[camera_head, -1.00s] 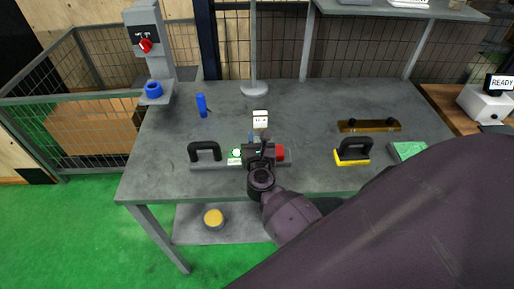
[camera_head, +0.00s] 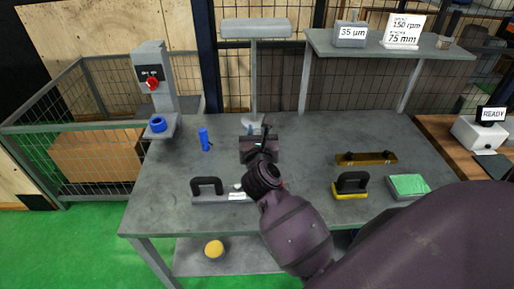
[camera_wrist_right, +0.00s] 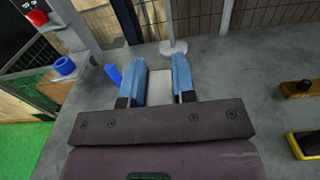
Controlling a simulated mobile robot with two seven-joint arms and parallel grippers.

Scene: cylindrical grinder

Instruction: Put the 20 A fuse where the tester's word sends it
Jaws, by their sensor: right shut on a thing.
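My right gripper (camera_head: 258,132) is over the back middle of the grey table. In the right wrist view its two blue fingers (camera_wrist_right: 160,85) are shut on a pale, flat-faced block (camera_wrist_right: 160,88). In the head view my wrist hides most of this block, and I cannot read a rating or tell whether it is the 20 A fuse. A white device (camera_head: 482,133) stands on the wooden table at the right, and its small screen (camera_head: 492,114) reads READY. It may be the tester. My left gripper is not in view.
On the table (camera_head: 165,205) are a blue cylinder (camera_head: 205,139), a plate with a black handle (camera_head: 207,187), a yellow-based handled block (camera_head: 351,187), a brass-coloured bar (camera_head: 366,158) and a green-topped box (camera_head: 409,186). A lamp post and a labelled shelf (camera_head: 385,48) stand behind.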

